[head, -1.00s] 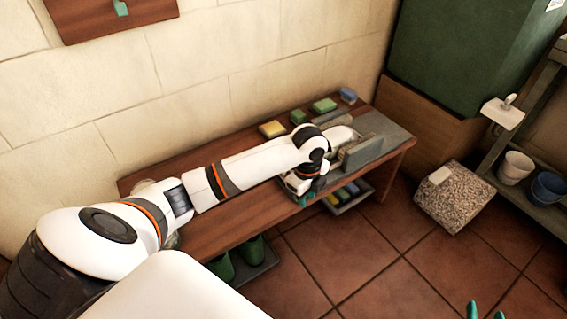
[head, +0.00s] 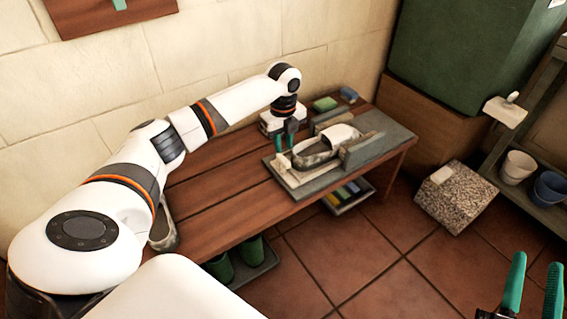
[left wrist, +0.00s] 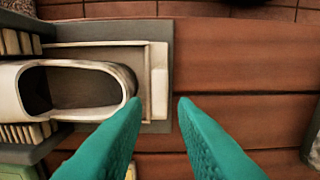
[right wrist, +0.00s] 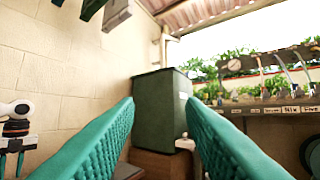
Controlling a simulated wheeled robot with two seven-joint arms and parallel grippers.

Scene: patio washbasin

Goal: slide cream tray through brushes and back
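The cream tray (head: 284,172) lies on a grey base on the wooden bench, with a white-and-grey shoe (head: 311,158) on it. The shoe's far part is between the two upright brush blocks (head: 362,150). In the left wrist view, the tray's end bar (left wrist: 158,80) stands clear of the bristles (left wrist: 22,136), and the shoe (left wrist: 118,75) reaches in between them. My left gripper (head: 285,145) is open and empty, pointing down beside the tray's near-left end on the wall side. My right gripper (head: 535,262) is open and empty, away from the bench over the floor.
A green sponge (head: 325,104) and a blue one (head: 348,94) lie at the bench's back edge. Another shoe (head: 163,232) stands at the bench's left end. Green boots (head: 220,266) are below the bench. The bench planks left of the tray are mostly clear.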

